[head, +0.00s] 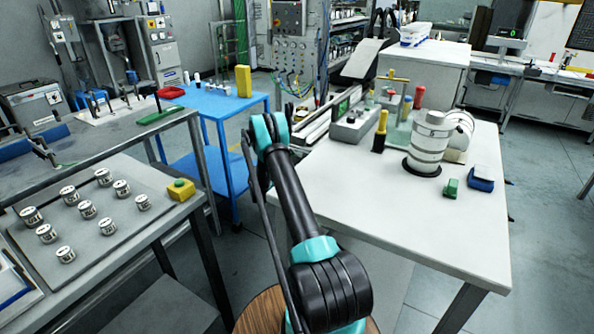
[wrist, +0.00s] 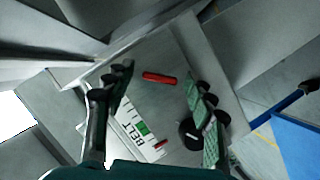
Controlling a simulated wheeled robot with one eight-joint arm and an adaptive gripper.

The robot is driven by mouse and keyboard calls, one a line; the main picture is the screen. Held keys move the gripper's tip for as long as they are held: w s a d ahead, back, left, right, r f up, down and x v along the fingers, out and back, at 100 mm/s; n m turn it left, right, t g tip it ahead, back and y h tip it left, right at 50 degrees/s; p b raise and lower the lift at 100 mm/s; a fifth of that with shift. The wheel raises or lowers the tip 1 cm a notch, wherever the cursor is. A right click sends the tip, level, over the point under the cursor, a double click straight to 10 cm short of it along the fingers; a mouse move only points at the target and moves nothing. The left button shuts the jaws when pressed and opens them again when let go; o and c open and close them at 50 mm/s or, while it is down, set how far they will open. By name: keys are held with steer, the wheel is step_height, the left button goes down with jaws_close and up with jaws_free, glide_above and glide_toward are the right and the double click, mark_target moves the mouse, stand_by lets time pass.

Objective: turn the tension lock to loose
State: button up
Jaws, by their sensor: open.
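In the wrist view a pale panel (wrist: 172,52) carries a white label reading BELT (wrist: 133,127) with a small green patch. A red bar (wrist: 160,78) lies across the panel, and a small red piece sits beside the label. A round black knob-like part (wrist: 188,134) is partly hidden by the right finger. I cannot tell which of these is the tension lock, and no loose marking is legible. My gripper (wrist: 158,84) is open and empty, its fingers on either side of the red bar in the picture. In the head view my arm hides the gripper.
The white table (head: 400,215) at right bears a grey control box (head: 355,125), a yellow-and-black tool (head: 380,130) and a stack of white rolls (head: 430,142). A blue cart (head: 212,100) stands beyond my arm. A tray of several small cans (head: 110,235) is at left.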

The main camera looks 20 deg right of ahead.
steer(key=shift+c, duration=0.3)
steer(key=c, duration=1.1)
steer(key=shift+w+a+f+n+g+h, duration=0.15)
steer(key=shift+n+h, duration=0.45)
steer(key=shift+n, duration=0.6)
steer(key=shift+s+d+n+g+h, duration=0.1)
steer(key=shift+n+g+h, duration=0.15)
steer(key=shift+n+h, duration=0.65)
steer(key=shift+a+n, duration=0.1)
steer(key=shift+n, duration=0.3)
steer(key=o, duration=1.2)
steer(key=shift+c, duration=0.2)
steer(key=shift+a, duration=0.1)
